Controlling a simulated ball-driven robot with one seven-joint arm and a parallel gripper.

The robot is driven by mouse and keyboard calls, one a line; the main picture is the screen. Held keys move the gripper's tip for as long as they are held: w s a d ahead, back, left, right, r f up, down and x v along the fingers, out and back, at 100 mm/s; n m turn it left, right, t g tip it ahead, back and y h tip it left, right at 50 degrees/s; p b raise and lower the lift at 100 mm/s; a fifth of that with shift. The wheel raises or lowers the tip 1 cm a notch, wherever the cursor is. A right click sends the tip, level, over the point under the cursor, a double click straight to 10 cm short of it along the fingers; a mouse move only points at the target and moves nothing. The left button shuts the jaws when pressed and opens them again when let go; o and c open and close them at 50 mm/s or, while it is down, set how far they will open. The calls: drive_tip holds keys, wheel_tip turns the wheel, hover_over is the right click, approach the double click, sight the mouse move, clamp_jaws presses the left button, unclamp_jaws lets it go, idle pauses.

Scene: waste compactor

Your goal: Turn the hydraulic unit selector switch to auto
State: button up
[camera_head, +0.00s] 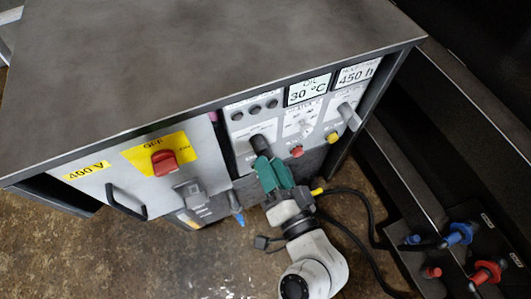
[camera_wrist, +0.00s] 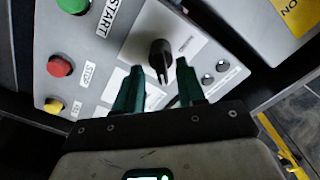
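A black selector switch (camera_wrist: 160,58) sits on a white label plate on the control panel. In the wrist view its pointer lies between my gripper's two green fingers. My gripper (camera_wrist: 159,72) is open, with one finger on each side of the switch and a visible gap on both sides. In the head view my gripper (camera_head: 266,163) is at the lower left of the grey panel, in front of the black switch (camera_head: 258,143), whose lower part is partly hidden by the fingers. The lettering of the switch positions is too small to read.
A red button (camera_head: 297,151) and a yellow button (camera_head: 332,137) are to the right, with a grey handle (camera_head: 350,117) above. A red main switch (camera_head: 164,162) on yellow is left. A cable (camera_head: 352,202) hangs near my arm.

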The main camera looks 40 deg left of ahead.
drive_tip(key=v, duration=0.6)
drive_tip(key=shift+d, duration=0.25)
drive_tip(key=shift+s, duration=0.1)
drive_tip(key=w+d+f+g+h, duration=0.1)
drive_tip(key=d+f+h, duration=0.45)
drive_tip(key=d, duration=0.55)
drive_tip(key=d+f+g+h, duration=0.1)
drive_tip(key=d+f+h, duration=0.5)
drive_tip(key=d, duration=0.4)
drive_tip(key=s+d+f+m+g+h, duration=0.25)
drive_tip(key=s+d, duration=0.25)
drive_tip(key=d, duration=0.4)
drive_tip(key=s+d+f+m+g+h, duration=0.1)
drive_tip(key=s+d+m+h, duration=0.2)
drive_tip(key=d, duration=0.5)
wheel_tip(320, 180, up, 23)
drive_tip(key=s+p, duration=0.1)
drive_tip(key=p, duration=2.1)
drive_tip(key=shift+n, duration=0.45)
drive_tip(key=shift+s+d+f+g, duration=0.1)
drive_tip(key=shift+f+g, duration=0.05)
drive_tip(key=shift+g, duration=0.1)
